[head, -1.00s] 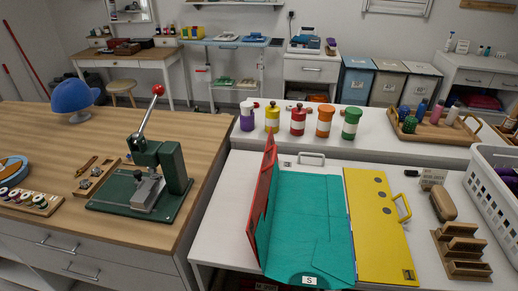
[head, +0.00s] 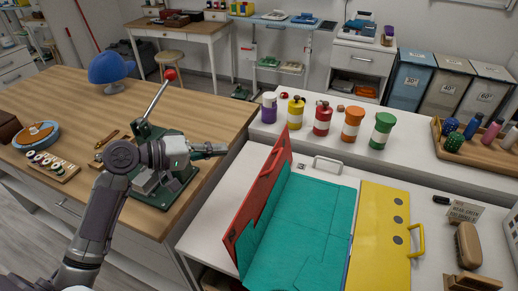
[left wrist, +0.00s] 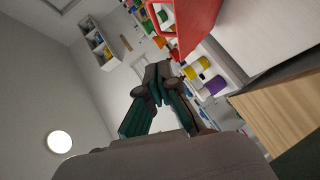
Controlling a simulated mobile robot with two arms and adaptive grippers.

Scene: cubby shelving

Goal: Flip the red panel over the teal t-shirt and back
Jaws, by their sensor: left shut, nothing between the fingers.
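The yellow panel (head: 380,240) lies flat to the right with a yellow handle. My left gripper (head: 222,150) is shut and empty, to the left of the red panel and apart from it, above the wooden bench. My right gripper is not in view.
A green press (head: 165,180) with a red-knobbed lever stands on the wooden bench (head: 215,105) behind my left arm. Several coloured jars (head: 322,118) line the ledge behind the board. A brush (head: 467,245) lies at right.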

